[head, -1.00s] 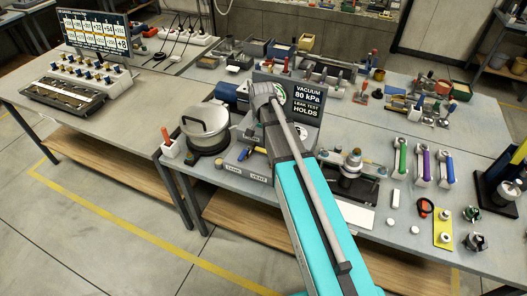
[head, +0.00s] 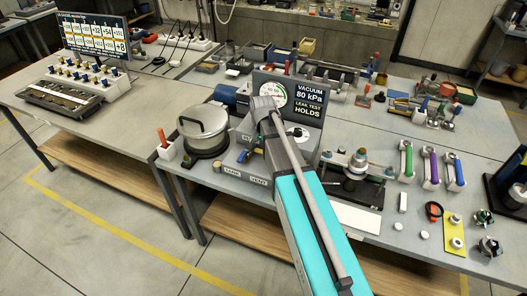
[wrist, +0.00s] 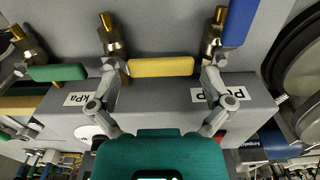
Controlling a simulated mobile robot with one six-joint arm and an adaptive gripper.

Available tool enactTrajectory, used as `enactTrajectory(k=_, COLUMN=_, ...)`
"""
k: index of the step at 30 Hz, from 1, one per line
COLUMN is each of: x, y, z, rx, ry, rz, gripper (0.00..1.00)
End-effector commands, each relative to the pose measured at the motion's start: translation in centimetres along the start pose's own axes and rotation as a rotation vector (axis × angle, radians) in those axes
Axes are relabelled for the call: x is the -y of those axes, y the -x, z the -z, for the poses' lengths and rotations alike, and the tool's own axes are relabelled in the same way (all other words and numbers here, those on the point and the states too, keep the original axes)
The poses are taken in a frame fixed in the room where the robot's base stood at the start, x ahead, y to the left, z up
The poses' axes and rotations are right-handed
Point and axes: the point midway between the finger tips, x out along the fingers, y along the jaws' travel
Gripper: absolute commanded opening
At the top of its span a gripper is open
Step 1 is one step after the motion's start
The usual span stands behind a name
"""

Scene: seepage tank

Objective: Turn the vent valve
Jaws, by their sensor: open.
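A grey valve box with small coloured valve handles stands on the bench, with TANK and VENT labels on its front (head: 245,177). In the wrist view I see a green handle (wrist: 55,72), a yellow handle (wrist: 160,67) and a blue handle (wrist: 238,22) on brass stems. The labels there are partly covered, so I cannot tell which handle is the vent's. My gripper (wrist: 160,72) is open, its two fingers apart at either end of the yellow handle. Contact is not clear. In the head view my arm hides the gripper and part of the box.
A lidded steel pot (head: 205,128) stands left of the box. The vacuum display (head: 311,97) rises behind it. A clamp-like fixture (head: 355,175) and several coloured-handled tools (head: 430,165) stand to the right. The bench's front right holds small parts.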

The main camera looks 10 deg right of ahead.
Motion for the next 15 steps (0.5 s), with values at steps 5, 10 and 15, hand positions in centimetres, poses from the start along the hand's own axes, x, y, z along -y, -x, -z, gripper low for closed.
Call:
enactTrajectory(k=5, x=-0.01, y=-0.12, z=0.01, rx=0.000, ry=0.000, rz=0.000, gripper=1.00)
enactTrajectory(k=10, x=-0.02, y=-0.10, z=0.01, rx=0.000, ry=0.000, rz=0.000, gripper=1.00)
enactTrajectory(k=15, x=-0.02, y=-0.10, z=0.02, rx=0.000, ry=0.000, rz=0.000, gripper=0.72)
